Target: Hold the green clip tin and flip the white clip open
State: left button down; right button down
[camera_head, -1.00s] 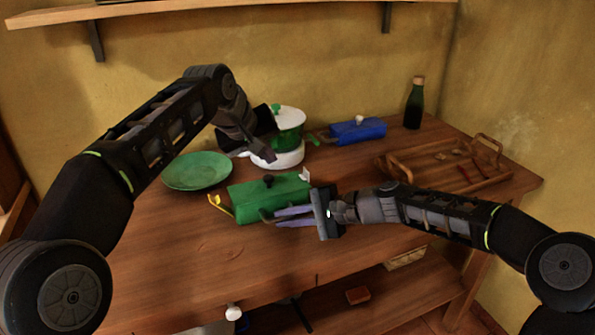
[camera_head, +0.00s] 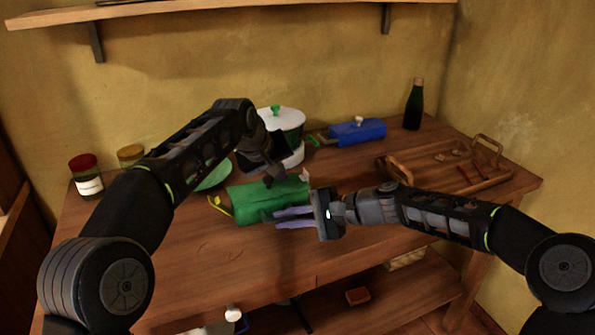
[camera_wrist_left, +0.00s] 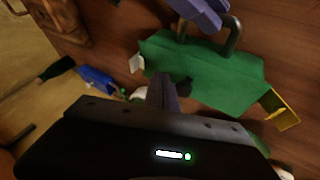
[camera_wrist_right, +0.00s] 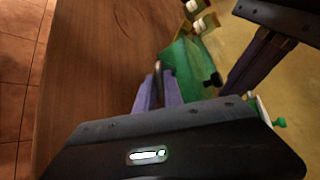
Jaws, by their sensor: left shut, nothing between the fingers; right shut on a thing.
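The green clip tin (camera_head: 245,205) lies on the wooden counter, with a black knob (camera_wrist_left: 182,87) on its lid. The white clip (camera_head: 305,174) stands up at its right end and also shows in the left wrist view (camera_wrist_left: 136,63). A yellow clip (camera_head: 219,205) sticks out at the left end. My right gripper (camera_head: 276,217) is shut on the tin's front handle (camera_wrist_right: 158,70). My left gripper (camera_head: 277,173) is shut and empty above the tin's back side, between knob and white clip in the left wrist view (camera_wrist_left: 162,82). Its fingertips are partly hidden in the head view.
A white-and-green pot (camera_head: 283,121) stands close behind my left gripper. A green plate (camera_head: 214,178) is partly hidden by my left arm. A blue tin (camera_head: 357,132), a dark bottle (camera_head: 414,106) and a wooden tray (camera_head: 415,172) stand to the right. Two jars (camera_head: 86,178) stand at the left.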

aim_at(304, 176)
pick_arm(q)
jog(key=d, duration=0.1)
jog(key=w+d+f, duration=0.1)
jog(key=d, duration=0.1)
jog(key=shift+w+d+f, duration=0.1)
jog(key=shift+w+f, duration=0.05)
jog(key=shift+w, duration=0.2)
jog(key=shift+w+d, duration=0.15)
jog(key=shift+d, duration=0.4)
jog(key=shift+d, duration=0.1)
jog(key=shift+w+d+r, duration=0.15)
jog(key=shift+w+d, duration=0.05)
jog(key=shift+d, duration=0.35)
jog(key=shift+w+d+r, duration=0.1)
jog(key=shift+w+d, duration=0.05)
jog(key=shift+d, duration=0.35)
jog(key=shift+a, duration=0.1)
jog(key=shift+s+a+f, duration=0.25)
jog(key=shift+a, duration=0.4)
jog(key=shift+a, duration=0.15)
